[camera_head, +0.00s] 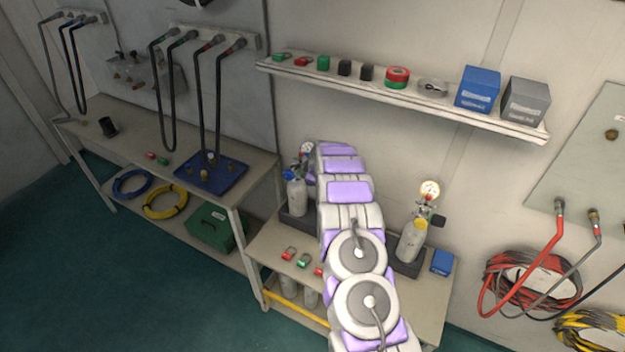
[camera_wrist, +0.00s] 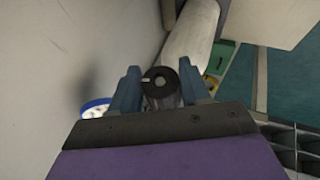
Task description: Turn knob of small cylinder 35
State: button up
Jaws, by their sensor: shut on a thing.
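In the wrist view, my gripper (camera_wrist: 159,88) has its two blue-grey fingers on either side of a round black knob (camera_wrist: 160,80) with a pale centre and is shut on it. A white cylinder body (camera_wrist: 190,36) shows beyond the knob. A blue-rimmed gauge (camera_wrist: 95,109) is left of the fingers. In the head view, a small white cylinder (camera_head: 297,197) with a gauge (camera_head: 306,148) stands left of my arm; my arm hides my gripper there. A second small cylinder (camera_head: 411,242) with a gauge (camera_head: 430,189) stands right of my arm. I cannot read the number 35 on either.
The cylinders stand on a low bench (camera_head: 265,236) with small red and green tags. A wall shelf (camera_head: 400,97) with boxes runs above. A workbench (camera_head: 130,133) with hoses is at left. Coiled hoses (camera_head: 530,280) hang at right. The green floor at front left is clear.

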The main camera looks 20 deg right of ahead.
jog(key=shift+f+g+y+b, duration=0.2)
jog(key=shift+g+y+b, duration=0.7)
jog(key=shift+b, duration=0.4)
jog(key=shift+m+y, duration=0.3)
jog(key=o, duration=1)
jog(key=shift+w, duration=0.1)
jog(key=shift+r, duration=0.15)
jog(key=v, duration=1.2)
jog(key=shift+d, duration=0.15)
